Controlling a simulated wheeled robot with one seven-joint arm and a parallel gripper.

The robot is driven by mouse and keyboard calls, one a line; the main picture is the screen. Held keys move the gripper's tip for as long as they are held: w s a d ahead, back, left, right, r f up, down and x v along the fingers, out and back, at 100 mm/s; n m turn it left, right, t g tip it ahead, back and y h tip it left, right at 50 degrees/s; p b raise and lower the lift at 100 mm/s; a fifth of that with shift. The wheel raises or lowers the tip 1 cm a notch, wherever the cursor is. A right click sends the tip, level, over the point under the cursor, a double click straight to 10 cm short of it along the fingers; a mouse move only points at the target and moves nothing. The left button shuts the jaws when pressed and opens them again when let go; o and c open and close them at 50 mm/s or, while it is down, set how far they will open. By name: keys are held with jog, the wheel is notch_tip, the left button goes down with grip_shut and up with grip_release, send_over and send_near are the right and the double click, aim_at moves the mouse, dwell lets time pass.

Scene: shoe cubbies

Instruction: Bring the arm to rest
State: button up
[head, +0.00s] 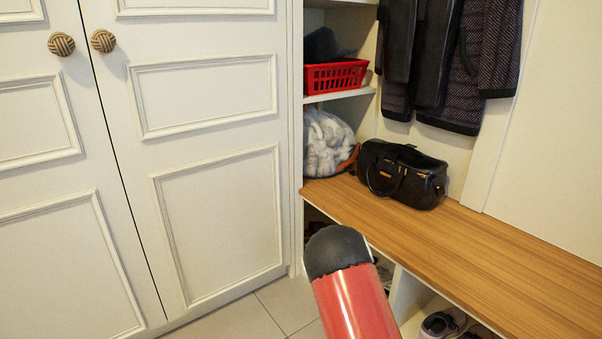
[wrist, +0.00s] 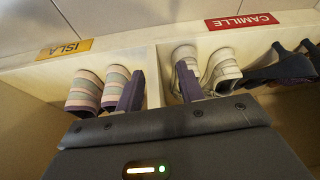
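My gripper (wrist: 158,72) shows in the wrist view, its two purple-grey fingers apart with no shoe between them. It is in front of the shoe cubbies, with the upright divider (wrist: 153,85) appearing between the fingers; whether they touch it I cannot tell. A pair of striped pink, white and green shoes (wrist: 84,92) is left of the fingers. Whitish sneakers (wrist: 223,68) are at the right finger, which overlaps one of them. In the head view a red arm link of mine with a black cap reaches up from the bottom; my gripper is hidden there.
A yellow ISLA label (wrist: 64,50) and a red CAMILLE label (wrist: 242,21) mark the cubbies. Dark shoes (wrist: 283,70) lie farther right. The wooden bench (head: 480,255) bears a black bag (head: 400,175). White closet doors (head: 205,150) stand left; some floor (head: 285,305) is clear.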

jog(key=s+a+r+n+y+p, duration=0.1)
jog(key=s+r, duration=0.3)
jog(key=r, duration=0.5)
jog(key=s+a+r+n+t+y+p, duration=0.1)
jog(key=s+r+p, duration=0.15)
jog(key=r, duration=0.75)
jog(key=s+a+r+n+y, duration=0.15)
jog(key=s+r, duration=0.25)
jog(key=r, duration=0.5)
jog(key=s+r+n+t+p, duration=0.1)
jog(key=s+r+n+p, duration=0.1)
jog(key=s+r, duration=0.5)
jog(key=s+a+r+n+t+p, duration=0.1)
jog(key=s+r+n, duration=0.3)
jog(key=s, duration=1.2)
jog(key=shift+r+p, duration=0.6)
jog(key=shift+r, duration=1.25)
jog(key=shift+a, duration=0.1)
